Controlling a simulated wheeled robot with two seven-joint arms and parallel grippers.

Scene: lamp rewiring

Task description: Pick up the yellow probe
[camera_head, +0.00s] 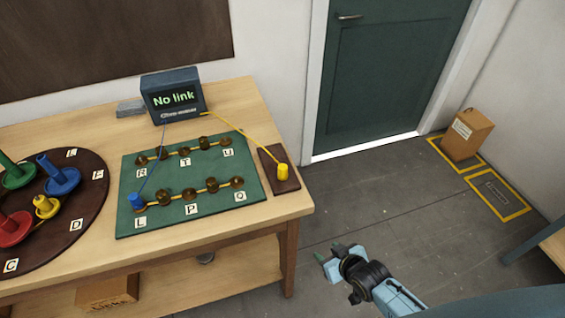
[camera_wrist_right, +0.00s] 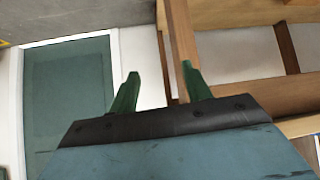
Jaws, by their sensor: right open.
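The yellow probe (camera_head: 283,172) stands on a small dark brown pad (camera_head: 270,158) at the right end of the table. A yellow wire runs from it to the dark box with the screen (camera_head: 173,97), which reads "No link". The blue probe (camera_head: 136,200) stands at the left of the green board (camera_head: 247,187), by the label L. My right gripper (camera_head: 327,256) is off the table's right side, below and right of the yellow probe, apart from it. In the right wrist view its green fingers (camera_wrist_right: 160,88) are spread with nothing between them. My left gripper is out of view.
The wooden table (camera_head: 250,105) carries a dark round board (camera_head: 92,200) with coloured pegs at the left. The table's right edge and leg (camera_head: 290,255) lie between my right gripper and the tabletop. A cardboard box (camera_head: 467,135) stands on the floor at right. The floor between is clear.

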